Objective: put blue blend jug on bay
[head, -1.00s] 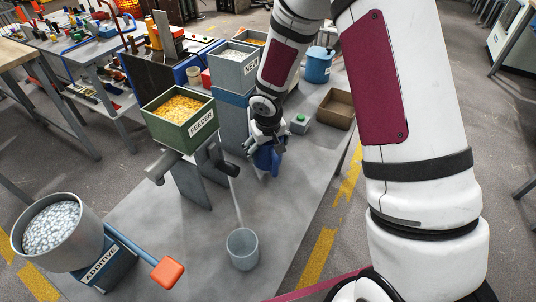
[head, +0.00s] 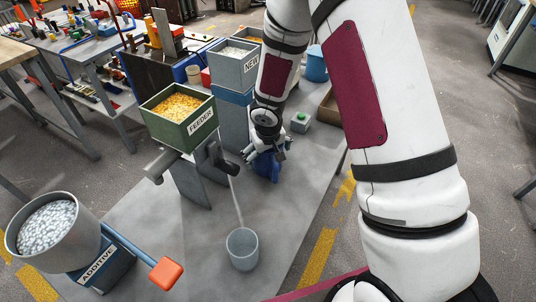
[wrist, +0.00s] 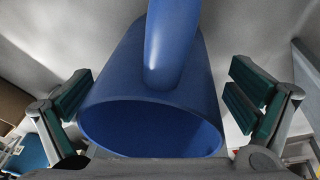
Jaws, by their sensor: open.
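The blue jug (head: 267,167) is on the grey table (head: 190,245), right of the feeder stand, seemingly resting on it; its base is hard to see. In the wrist view, the blue jug (wrist: 150,95) fills the middle, its open rim toward the camera and its handle at the top. My gripper (head: 268,150) is at the jug. Its fingers are open, one on each side of the jug, with gaps visible in the wrist view. No surface marked as a bay can be made out.
A green feeder bin (head: 180,120) stands left of the jug. An additive pot (head: 55,235) is at front left.

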